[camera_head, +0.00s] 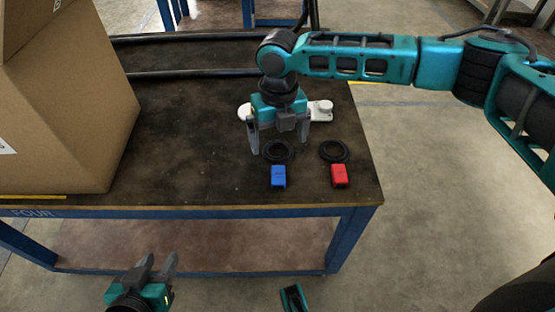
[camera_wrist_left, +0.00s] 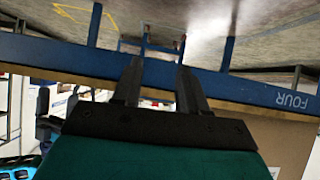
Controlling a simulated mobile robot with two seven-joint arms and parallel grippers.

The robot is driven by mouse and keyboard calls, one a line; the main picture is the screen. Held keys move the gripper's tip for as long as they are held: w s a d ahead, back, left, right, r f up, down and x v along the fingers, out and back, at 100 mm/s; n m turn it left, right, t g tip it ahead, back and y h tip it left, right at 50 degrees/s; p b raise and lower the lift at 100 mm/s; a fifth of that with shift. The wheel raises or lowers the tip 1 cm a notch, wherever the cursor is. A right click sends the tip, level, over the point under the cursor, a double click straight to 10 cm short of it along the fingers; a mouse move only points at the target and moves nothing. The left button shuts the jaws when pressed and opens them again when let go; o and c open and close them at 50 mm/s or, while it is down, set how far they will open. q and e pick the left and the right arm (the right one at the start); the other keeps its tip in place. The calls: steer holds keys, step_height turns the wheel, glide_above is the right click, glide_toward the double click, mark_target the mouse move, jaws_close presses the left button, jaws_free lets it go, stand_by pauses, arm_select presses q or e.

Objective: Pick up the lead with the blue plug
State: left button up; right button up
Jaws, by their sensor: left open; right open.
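The lead with the blue plug (camera_head: 278,175) lies on the dark table top near its front edge, its black cable coiled just behind the plug. My right gripper (camera_head: 279,141) is open and points down, its fingers apart above and behind the blue lead's coil. Nothing shows between its fingertips. My left gripper (camera_head: 158,266) is open and empty, low in front of the table; its two spread fingers also show in the left wrist view (camera_wrist_left: 160,80). The blue lead cannot be made out in that wrist view.
A lead with a red plug (camera_head: 339,174) lies to the right of the blue one. A white device (camera_head: 320,110) sits partly hidden behind my right gripper. A large cardboard box (camera_head: 65,110) fills the table's left side. The table's front edge (camera_head: 200,209) is close to the plugs.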

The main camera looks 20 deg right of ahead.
mark_target(279, 153)
step_height(279, 153, down, 4)
steer(key=shift+b, duration=0.6)
steer(key=shift+d, duration=0.1)
steer(key=c, duration=1)
